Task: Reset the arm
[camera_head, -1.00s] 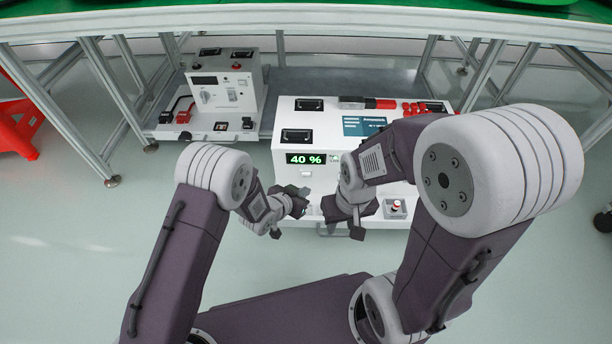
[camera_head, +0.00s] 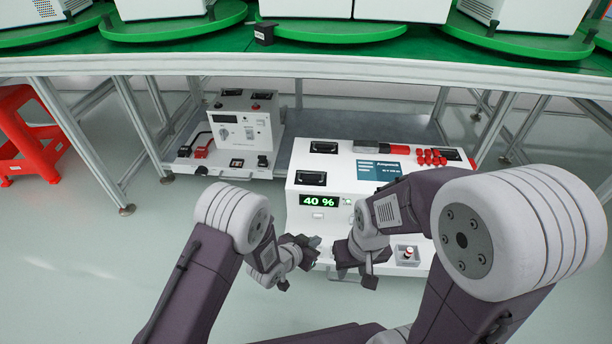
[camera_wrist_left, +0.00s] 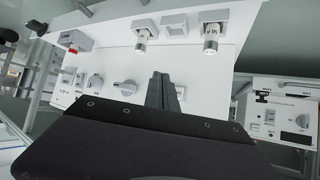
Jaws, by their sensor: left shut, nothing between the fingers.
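My left gripper (camera_head: 296,262) is in front of the white instrument box (camera_head: 338,231) with the green "40 %" display (camera_head: 320,200). In the left wrist view its fingers (camera_wrist_left: 162,90) are together with nothing between them, and a white panel with knobs and connectors (camera_wrist_left: 120,60) lies beyond. My right gripper (camera_head: 352,275) is beside it to the right, also near the front of the box. Its fingertips are too small and partly hidden to judge. Both arms are bent, with the grippers close together and apart from the display.
A second grey-white instrument (camera_head: 240,126) stands on the low shelf to the left. Above is the table with green turntables (camera_head: 172,29) and white cases. A red stool (camera_head: 28,135) is at the far left. The floor (camera_head: 90,260) at left is clear.

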